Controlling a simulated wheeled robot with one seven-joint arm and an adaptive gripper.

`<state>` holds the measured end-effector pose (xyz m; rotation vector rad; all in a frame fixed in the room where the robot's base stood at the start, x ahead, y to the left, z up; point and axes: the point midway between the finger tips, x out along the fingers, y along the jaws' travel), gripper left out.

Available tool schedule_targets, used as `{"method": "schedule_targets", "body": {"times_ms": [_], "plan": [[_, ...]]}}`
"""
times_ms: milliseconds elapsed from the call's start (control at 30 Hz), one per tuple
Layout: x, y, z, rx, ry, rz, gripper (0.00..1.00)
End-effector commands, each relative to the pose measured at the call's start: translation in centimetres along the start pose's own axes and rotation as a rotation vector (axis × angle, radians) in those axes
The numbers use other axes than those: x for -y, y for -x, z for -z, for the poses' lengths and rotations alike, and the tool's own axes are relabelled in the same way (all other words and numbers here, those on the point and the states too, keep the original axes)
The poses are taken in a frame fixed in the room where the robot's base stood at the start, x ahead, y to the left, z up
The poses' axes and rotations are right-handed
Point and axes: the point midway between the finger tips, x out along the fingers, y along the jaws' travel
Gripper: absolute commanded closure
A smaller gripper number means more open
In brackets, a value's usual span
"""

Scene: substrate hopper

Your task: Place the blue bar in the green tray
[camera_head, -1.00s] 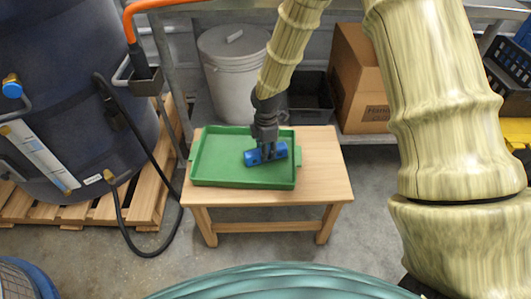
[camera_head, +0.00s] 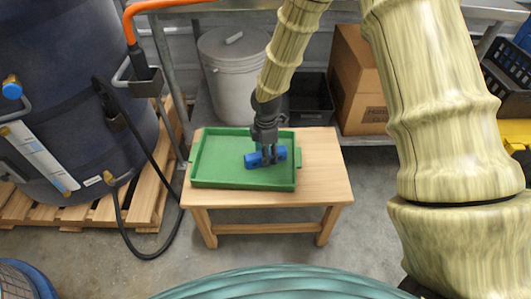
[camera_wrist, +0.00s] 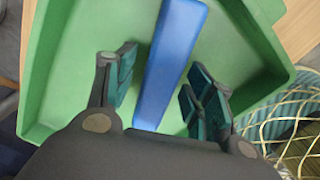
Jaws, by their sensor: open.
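The blue bar (camera_head: 252,160) lies in the green tray (camera_head: 210,183), in its right half. My gripper (camera_head: 269,160) is over the bar, pointing down, with its fingers hiding part of it. In the wrist view the blue bar (camera_wrist: 172,60) runs lengthwise between my gripper's (camera_wrist: 165,92) two spread fingers, with a gap on each side. The bar appears to rest on the floor of the green tray (camera_wrist: 110,30). My gripper is open.
The tray stands on a small wooden table (camera_head: 325,180) with bare wood to its right. A dark blue tank (camera_head: 70,90) on a pallet with a black hose is at left. A grey bucket (camera_head: 232,80) and cardboard box (camera_head: 358,85) are behind.

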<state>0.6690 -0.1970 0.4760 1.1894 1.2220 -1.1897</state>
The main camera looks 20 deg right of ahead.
Motion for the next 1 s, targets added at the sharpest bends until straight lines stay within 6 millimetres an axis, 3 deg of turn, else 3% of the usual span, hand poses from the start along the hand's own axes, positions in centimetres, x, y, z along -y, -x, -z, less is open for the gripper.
{"method": "schedule_targets", "body": {"times_ms": [600,800,1000], "plan": [[-0.1,10.1,0.0,-0.001,-0.001,-0.001,0.47],[0.0,11.7,0.0,-0.001,0.000,0.000,0.47],[0.0,11.9,0.0,-0.001,0.000,0.001,0.47]]}}
